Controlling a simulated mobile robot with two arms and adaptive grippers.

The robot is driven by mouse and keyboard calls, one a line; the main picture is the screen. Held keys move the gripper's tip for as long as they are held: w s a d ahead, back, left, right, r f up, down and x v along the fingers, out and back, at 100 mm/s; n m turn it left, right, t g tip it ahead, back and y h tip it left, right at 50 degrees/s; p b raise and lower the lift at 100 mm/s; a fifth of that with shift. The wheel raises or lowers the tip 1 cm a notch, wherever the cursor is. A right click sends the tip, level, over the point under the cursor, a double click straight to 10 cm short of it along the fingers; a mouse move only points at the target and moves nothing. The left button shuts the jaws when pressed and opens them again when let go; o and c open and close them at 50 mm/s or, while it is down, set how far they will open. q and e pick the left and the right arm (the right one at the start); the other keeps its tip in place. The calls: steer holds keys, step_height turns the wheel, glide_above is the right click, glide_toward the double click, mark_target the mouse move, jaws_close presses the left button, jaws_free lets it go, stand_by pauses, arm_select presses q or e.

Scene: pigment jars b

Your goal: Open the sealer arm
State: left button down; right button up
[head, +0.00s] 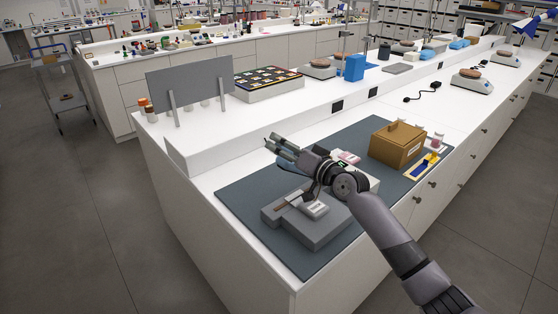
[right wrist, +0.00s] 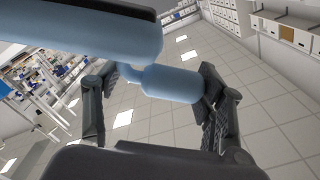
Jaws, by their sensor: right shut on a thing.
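The grey sealer base (head: 327,232) sits on the dark mat near the bench's front left corner, with a pale block on its top. My right gripper (head: 281,149) is above and behind the base, pointing up and left. In the right wrist view, a short blue-grey handle (right wrist: 175,83) lies between the fingers of my right gripper (right wrist: 158,100), which is shut on it. The handle joins a thicker blue-grey bar (right wrist: 90,32), seemingly the sealer arm. My wrist hides much of this arm in the head view, so its exact angle is unclear. My left gripper is out of view.
A brown box (head: 397,150) stands on the mat's right part, beside a yellow and blue tray (head: 422,167) and small jars. A pink item (head: 348,157) lies behind my wrist. A raised white shelf runs behind the dark mat (head: 240,200), with a grey panel (head: 190,84) on it.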

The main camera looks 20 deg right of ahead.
steer(key=shift+w+d+r+m, duration=0.1)
steer(key=shift+d+r+m, duration=0.1)
steer(key=shift+r, duration=0.25)
steer(key=shift+w+d+r+m, duration=0.1)
steer(key=shift+d+r, duration=0.05)
steer(key=shift+r, duration=0.3)
steer(key=o, duration=1.5)
steer(key=shift+w+a, duration=0.1)
steer(key=shift+a, duration=0.15)
steer(key=shift+f, duration=0.1)
steer(key=shift+d+f, duration=0.15)
steer(key=shift+d, duration=0.05)
steer(key=shift+s+d+f, duration=0.1)
steer(key=shift+s+d, duration=0.1)
steer(key=shift+s, duration=0.2)
steer(key=v, duration=1.1)
steer(key=shift+s+a+r, duration=0.2)
steer(key=shift+r, duration=0.05)
steer(key=shift+f, duration=0.1)
